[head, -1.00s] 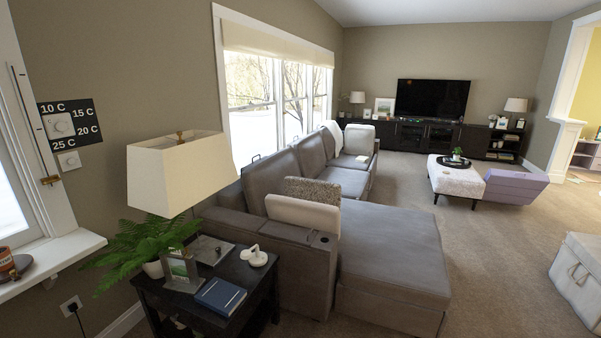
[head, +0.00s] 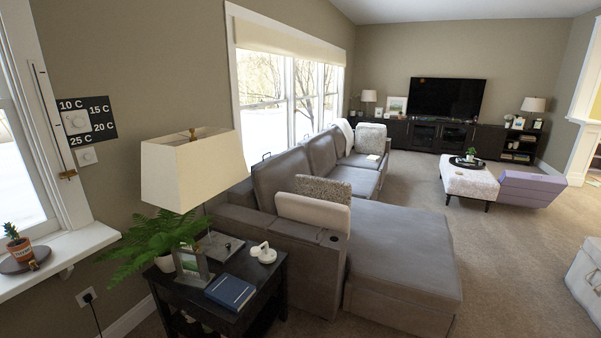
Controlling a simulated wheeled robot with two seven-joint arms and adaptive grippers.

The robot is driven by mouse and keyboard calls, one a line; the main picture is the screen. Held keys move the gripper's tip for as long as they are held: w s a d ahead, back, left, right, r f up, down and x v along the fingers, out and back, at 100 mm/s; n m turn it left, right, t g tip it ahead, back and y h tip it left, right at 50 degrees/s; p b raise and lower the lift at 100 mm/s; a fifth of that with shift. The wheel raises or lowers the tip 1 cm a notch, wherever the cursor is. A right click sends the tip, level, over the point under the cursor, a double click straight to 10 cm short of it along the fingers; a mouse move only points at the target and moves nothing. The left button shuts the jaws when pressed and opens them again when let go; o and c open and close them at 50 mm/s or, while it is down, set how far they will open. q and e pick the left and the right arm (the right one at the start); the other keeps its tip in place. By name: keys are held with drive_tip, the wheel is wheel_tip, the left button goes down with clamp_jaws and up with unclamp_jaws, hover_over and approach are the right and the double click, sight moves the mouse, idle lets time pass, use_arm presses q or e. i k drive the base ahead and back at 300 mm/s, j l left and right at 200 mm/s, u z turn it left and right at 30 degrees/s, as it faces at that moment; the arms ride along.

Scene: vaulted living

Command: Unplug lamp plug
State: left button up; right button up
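A dark plug with a black cord sits in the white wall outlet (head: 87,297) low on the left wall, below the window sill. The cord hangs down out of the picture. A table lamp (head: 190,172) with a cream shade stands on the dark side table (head: 270,290) to the right of the outlet. Whether the cord runs to this lamp cannot be seen. Neither of my grippers is in view.
A fern (head: 150,243), a picture frame, a blue book (head: 230,291) and a white object crowd the side table. The window sill (head: 75,252) juts out above the outlet. A grey sofa (head: 400,255) stands to the right. Open carpet lies beyond it.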

sight(88, 298)
drive_tip(key=u, duration=1.75)
